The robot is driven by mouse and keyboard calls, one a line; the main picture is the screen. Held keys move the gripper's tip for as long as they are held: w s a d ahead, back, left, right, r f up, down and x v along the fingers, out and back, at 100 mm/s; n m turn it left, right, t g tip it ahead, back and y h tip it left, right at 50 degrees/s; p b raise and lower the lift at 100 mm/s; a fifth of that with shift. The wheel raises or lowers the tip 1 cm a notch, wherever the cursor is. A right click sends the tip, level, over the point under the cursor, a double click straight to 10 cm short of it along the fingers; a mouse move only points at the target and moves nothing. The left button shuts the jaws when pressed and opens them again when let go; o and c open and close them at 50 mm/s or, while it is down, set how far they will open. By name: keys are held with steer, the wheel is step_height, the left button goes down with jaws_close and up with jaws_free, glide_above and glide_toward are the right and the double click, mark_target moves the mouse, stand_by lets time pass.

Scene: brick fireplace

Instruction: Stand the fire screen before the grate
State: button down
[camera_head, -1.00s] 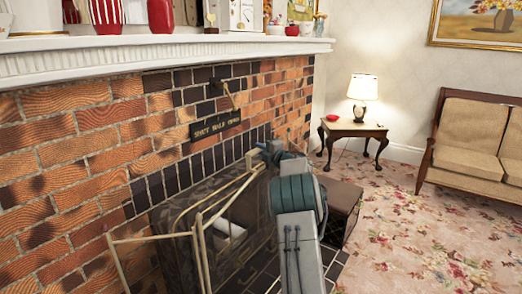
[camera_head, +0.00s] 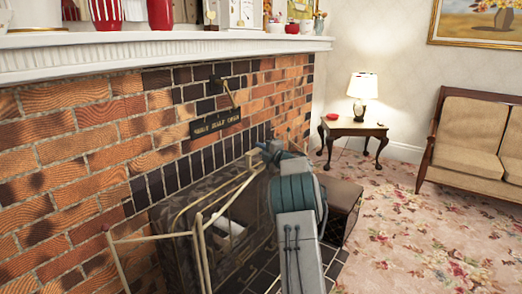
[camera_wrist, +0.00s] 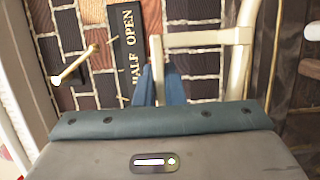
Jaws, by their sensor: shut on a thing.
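The fire screen (camera_head: 198,245) has a cream tubular frame with dark see-through panels. In the head view it stands in front of the dark grate area (camera_head: 170,225) at the foot of the brick fireplace, its panels at an angle to each other. My gripper (camera_head: 262,152) is at the top right of the screen. In the wrist view the blue fingers of my gripper (camera_wrist: 160,88) are shut on the cream frame of the fire screen (camera_wrist: 200,39). The screen's lower edge is cut off or hidden by my arm, so I cannot tell whether it touches the hearth.
A brown box-like seat (camera_head: 342,205) stands right of my arm on the dark hearth tiles. A brass lever (camera_wrist: 72,66) and a sign (camera_wrist: 128,50) are on the brick wall. The mantel (camera_head: 160,55) overhangs above. Floral carpet (camera_head: 400,240) is clear at right.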

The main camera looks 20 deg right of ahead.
steer(key=shift+r, duration=0.35)
steer(key=c, duration=1.5)
jaws_free()
steer(key=shift+s, duration=0.1)
steer(key=shift+o, duration=0.2)
steer(key=shift+f, duration=0.1)
steer(key=o, duration=0.3)
steer(key=shift+f, duration=0.35)
steer(key=shift+o, duration=0.2)
steer(key=shift+r, duration=0.15)
steer(key=shift+s, duration=0.1)
steer(key=b+v, duration=0.5)
steer(key=v, duration=0.6)
steer(key=shift+b, duration=0.3)
